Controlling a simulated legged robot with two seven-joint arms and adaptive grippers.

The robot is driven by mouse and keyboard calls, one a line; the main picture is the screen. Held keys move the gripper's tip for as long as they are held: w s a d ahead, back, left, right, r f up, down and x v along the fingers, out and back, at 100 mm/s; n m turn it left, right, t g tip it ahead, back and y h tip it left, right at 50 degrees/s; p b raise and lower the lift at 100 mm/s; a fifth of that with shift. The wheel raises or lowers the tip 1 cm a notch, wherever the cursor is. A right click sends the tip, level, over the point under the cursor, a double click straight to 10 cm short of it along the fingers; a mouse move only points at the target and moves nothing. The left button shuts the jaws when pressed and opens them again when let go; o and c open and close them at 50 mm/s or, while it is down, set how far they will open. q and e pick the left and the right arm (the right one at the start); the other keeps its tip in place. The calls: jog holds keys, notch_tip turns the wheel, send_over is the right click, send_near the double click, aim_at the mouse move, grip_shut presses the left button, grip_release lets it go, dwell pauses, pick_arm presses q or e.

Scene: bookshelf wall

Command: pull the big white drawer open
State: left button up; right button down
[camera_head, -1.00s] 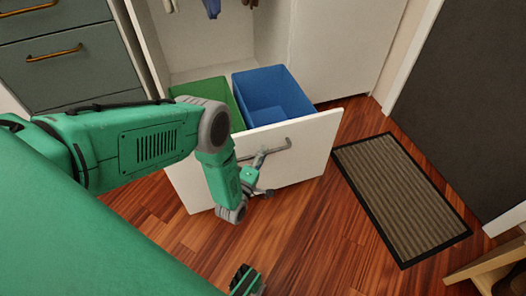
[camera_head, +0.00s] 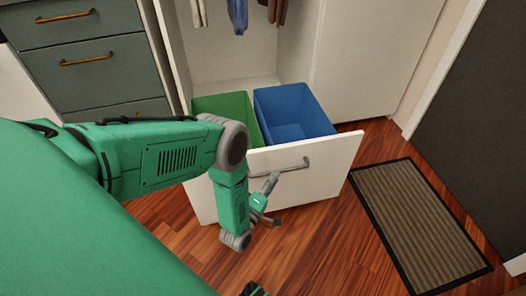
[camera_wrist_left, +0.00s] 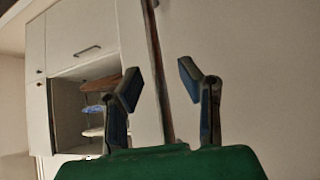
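The big white drawer (camera_head: 330,168) stands open, pulled well out of the white cabinet. A green bin (camera_head: 225,103) and a blue bin (camera_head: 290,110) sit inside it. Its grey bar handle (camera_head: 299,163) is on the drawer front. My left gripper (camera_head: 273,202) is just in front of the drawer front, at the handle's left part; one finger overlaps the handle in the picture. In the left wrist view its fingers (camera_wrist_left: 160,82) are spread, with a thin upright bar or edge between them and gaps on both sides.
A striped doormat (camera_head: 420,225) lies on the wooden floor right of the drawer. Grey-green drawers (camera_head: 90,65) stand to the left. Clothes (camera_head: 238,15) hang above the bins. Bare floor (camera_head: 320,240) lies in front of the drawer.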

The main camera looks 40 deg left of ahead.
pick_arm(q)
jog(key=s+f, duration=0.1)
jog(key=s, duration=0.7)
jog(key=shift+s+d+f, duration=0.15)
jog(key=shift+f, duration=0.05)
